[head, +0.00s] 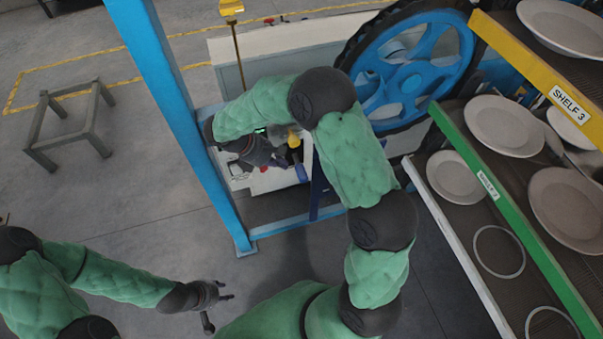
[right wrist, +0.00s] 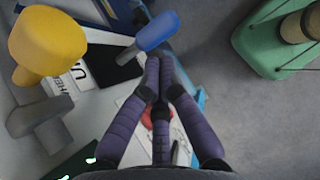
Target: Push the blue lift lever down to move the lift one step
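The blue lift lever (right wrist: 150,32) has a rounded blue handle on a grey rod in the right wrist view. In the head view its blue handle (head: 301,173) shows at the right edge of the white control panel (head: 267,181). My right gripper (right wrist: 158,62) is over the panel, with its purple-grey fingers drawn together and nothing visible between them. Its fingertips are close beside the blue handle; I cannot tell whether they touch it. My right gripper (head: 275,160) partly covers the panel in the head view. My left gripper (head: 217,309) is open and empty over the floor.
A yellow lever (right wrist: 45,45) and a grey lever (right wrist: 40,118) stand beside the blue one. A blue post (head: 165,95) rises left of the panel. A large blue wheel (head: 415,70) is behind it. Plate shelves (head: 490,185) fill the right. The left floor is mostly clear.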

